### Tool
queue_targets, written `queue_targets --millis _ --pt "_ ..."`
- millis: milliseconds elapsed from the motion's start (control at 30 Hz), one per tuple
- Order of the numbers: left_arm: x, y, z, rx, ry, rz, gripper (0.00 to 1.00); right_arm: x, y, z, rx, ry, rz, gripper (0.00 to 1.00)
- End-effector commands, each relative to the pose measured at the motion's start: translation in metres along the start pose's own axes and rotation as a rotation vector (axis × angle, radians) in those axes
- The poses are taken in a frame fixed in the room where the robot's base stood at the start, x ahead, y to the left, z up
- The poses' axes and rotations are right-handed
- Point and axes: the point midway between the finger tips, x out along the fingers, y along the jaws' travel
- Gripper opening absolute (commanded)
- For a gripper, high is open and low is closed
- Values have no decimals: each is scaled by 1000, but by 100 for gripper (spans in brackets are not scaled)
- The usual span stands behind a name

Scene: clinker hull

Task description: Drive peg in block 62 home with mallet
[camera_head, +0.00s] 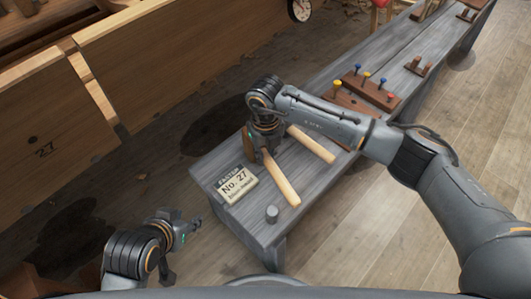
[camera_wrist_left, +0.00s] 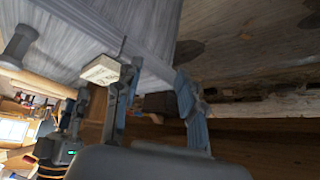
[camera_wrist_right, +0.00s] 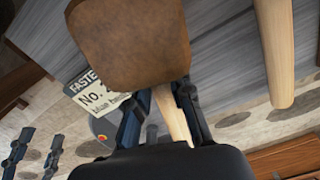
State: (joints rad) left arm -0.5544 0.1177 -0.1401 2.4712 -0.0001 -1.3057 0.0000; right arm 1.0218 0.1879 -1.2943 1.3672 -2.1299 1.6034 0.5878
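My right gripper (camera_head: 262,150) is low over the near end of the grey bench, at a wooden mallet. A block with blue, yellow and red pegs (camera_head: 368,92) lies farther along the bench; no number 62 is readable. My left gripper (camera_head: 195,225) is open and empty left of the bench; its spread fingers (camera_wrist_left: 155,88) show.
A second pale handle (camera_head: 311,144) lies to the right of my right gripper. A card reading No. 27 (camera_head: 236,184) and a small grey cylinder (camera_head: 272,214) are on the bench's near end. The plank hull (camera_head: 160,60) stands left, with clear floor between.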

Motion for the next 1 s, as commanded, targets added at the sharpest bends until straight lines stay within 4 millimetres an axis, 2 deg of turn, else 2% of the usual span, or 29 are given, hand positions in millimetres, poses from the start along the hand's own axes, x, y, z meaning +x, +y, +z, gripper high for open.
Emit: queue_targets --millis 567,1000 --pt "0 0 0 0 0 0 40 -1 0 1 0 -2 0 0" --pt "-3 -2 11 -2 -59 -4 40 -5 0 0 0 -2 0 0"
